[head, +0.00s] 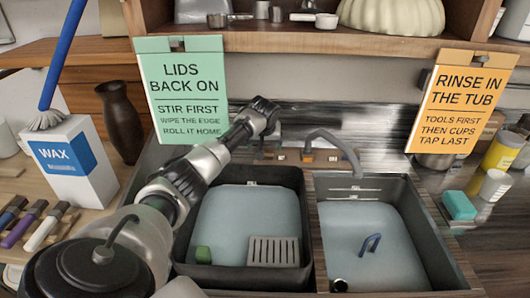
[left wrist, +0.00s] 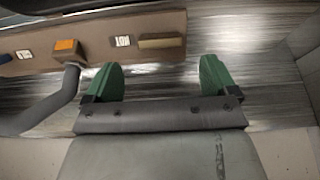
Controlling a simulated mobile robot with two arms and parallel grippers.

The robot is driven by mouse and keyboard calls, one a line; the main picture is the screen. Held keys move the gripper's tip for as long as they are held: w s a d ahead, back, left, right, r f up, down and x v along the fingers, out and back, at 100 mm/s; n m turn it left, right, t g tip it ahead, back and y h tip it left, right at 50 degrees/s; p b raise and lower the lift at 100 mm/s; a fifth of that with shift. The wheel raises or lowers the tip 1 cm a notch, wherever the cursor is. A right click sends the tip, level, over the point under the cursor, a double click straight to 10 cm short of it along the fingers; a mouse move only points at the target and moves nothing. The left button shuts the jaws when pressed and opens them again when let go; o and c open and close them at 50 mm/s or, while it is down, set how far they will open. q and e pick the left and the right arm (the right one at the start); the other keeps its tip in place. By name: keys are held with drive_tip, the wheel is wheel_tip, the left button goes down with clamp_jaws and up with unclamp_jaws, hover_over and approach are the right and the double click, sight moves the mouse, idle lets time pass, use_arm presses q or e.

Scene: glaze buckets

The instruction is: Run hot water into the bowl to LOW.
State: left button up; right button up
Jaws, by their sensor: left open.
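The sink has a left bowl (head: 190,270) with dark walls and a right bowl (head: 425,215) with grey walls. Both show a flat pale blue-grey area inside; I cannot tell whether it is water. A grey curved spout (head: 335,143) reaches toward the right bowl and also shows in the left wrist view (left wrist: 68,95). Behind it are an orange control (head: 308,155) and a tan one (left wrist: 161,42). The orange one also shows in the left wrist view (left wrist: 67,47). My left gripper (left wrist: 160,80), with green fingertips, is open and empty near these controls. My right gripper is out of view.
A green block (head: 203,254) and a slotted grey rack (head: 273,251) are in the left bowl, a blue handle (head: 371,243) in the right. A green sign (head: 182,90) and an orange sign (head: 462,100) hang from the shelf (head: 300,41). A wax box (head: 72,160) stands left.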

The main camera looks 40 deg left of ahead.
sight(265, 156)
use_arm(q)
drive_tip(key=x, duration=0.6)
drive_tip(key=shift+w+f, duration=0.1)
drive_tip(key=shift+f, duration=0.2)
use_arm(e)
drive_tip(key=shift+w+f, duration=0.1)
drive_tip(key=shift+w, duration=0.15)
use_arm(q)
drive_tip(key=shift+a, duration=0.1)
drive_tip(key=shift+c, duration=0.3)
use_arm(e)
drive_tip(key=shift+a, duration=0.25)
use_arm(q)
drive_tip(key=c, duration=0.9)
drive_tip(key=shift+o, duration=0.2)
drive_tip(key=shift+r+n+h+p, duration=0.15)
drive_tip(key=shift+n+h+p, duration=0.15)
drive_tip(key=shift+n+p, duration=0.9)
drive_tip(key=shift+n+t+p, duration=0.5)
drive_tip(key=shift+n+p, duration=0.5)
drive_tip(key=shift+n, duration=0.7)
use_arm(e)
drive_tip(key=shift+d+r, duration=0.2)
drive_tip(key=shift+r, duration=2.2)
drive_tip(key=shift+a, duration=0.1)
use_arm(q)
drive_tip(key=o, duration=0.9)
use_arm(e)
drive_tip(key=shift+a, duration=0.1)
